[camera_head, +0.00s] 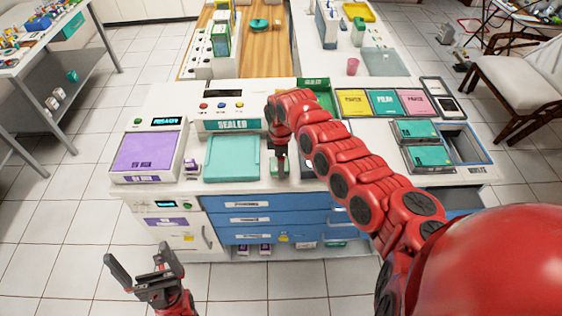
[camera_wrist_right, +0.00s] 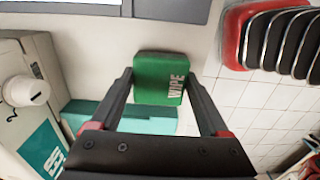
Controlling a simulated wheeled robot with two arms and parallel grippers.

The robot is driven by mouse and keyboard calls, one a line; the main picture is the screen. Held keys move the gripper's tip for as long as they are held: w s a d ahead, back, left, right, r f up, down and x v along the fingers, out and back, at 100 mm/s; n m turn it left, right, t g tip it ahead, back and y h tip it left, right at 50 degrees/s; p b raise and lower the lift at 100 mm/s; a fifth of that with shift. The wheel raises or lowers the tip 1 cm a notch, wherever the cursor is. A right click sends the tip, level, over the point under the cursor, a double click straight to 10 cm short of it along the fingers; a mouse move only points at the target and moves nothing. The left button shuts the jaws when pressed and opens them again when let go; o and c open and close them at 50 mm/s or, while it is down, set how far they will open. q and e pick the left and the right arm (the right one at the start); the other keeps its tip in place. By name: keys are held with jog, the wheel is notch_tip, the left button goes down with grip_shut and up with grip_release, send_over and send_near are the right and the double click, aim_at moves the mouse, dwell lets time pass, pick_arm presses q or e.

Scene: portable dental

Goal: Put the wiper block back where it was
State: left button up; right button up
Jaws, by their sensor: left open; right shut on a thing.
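The wiper block is green with white "WIPE" lettering and shows in the right wrist view (camera_wrist_right: 152,78). My right gripper (camera_wrist_right: 158,84) is shut on it, one finger against each side. In the head view the wiper block (camera_head: 279,170) shows small and partly hidden under my right gripper (camera_head: 279,158), near the counter's front edge, right of the teal tray. I cannot tell whether it touches the counter. My left gripper (camera_head: 138,254) is open and empty, low in front of the cabinet, over the floor.
The teal tray (camera_head: 232,158) lies before the sealer (camera_head: 230,124). A purple-topped unit (camera_head: 147,152) stands at left. Yellow, teal and pink pouches (camera_head: 384,103) and teal boxes (camera_head: 427,156) are at right. A green bin (camera_head: 316,88) sits behind my right arm.

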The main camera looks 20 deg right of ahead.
jog(key=shift+f, duration=0.4)
jog(key=shift+f, duration=0.2)
jog(key=o, duration=1.2)
jog(key=shift+c, duration=0.2)
jog(key=shift+r, duration=0.45)
notch_tip(320, 180, up, 11)
jog(key=b, duration=0.3)
jog(key=shift+r+b, duration=0.2)
jog(key=shift+b, duration=0.1)
